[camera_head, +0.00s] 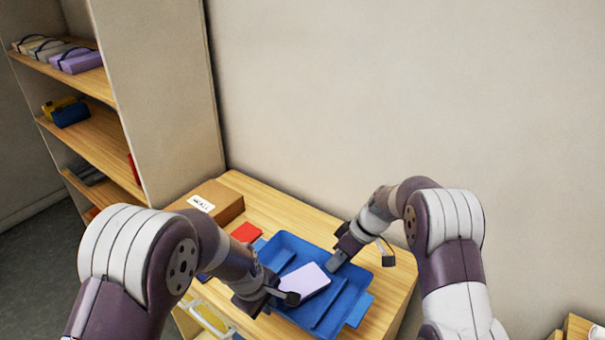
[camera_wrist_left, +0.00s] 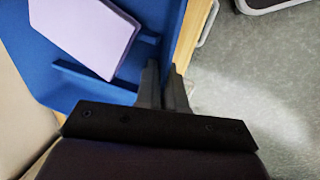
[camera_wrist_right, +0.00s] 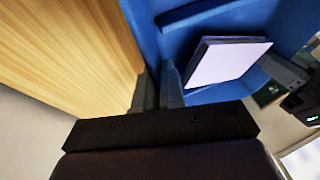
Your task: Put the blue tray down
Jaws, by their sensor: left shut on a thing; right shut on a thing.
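The blue tray (camera_head: 335,300) is at the wooden table top, with a lilac block (camera_head: 305,283) lying in it between raised blue ribs. The tray also shows in the left wrist view (camera_wrist_left: 60,82) and the right wrist view (camera_wrist_right: 180,55). My left gripper (camera_head: 279,296) is shut on the tray's near left wall. My right gripper (camera_head: 350,262) is shut on the wall at the far right. The left wrist view (camera_wrist_left: 163,85) and right wrist view (camera_wrist_right: 158,88) show the fingers pinching the walls. Whether the tray's underside touches the table cannot be told.
A cardboard box (camera_head: 210,203) with a white label and a red piece (camera_head: 246,232) lie on the table (camera_head: 385,290) left of the tray. A shelf unit (camera_head: 165,95) with several coloured cases stands at the left. Bare wood shows right of the tray.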

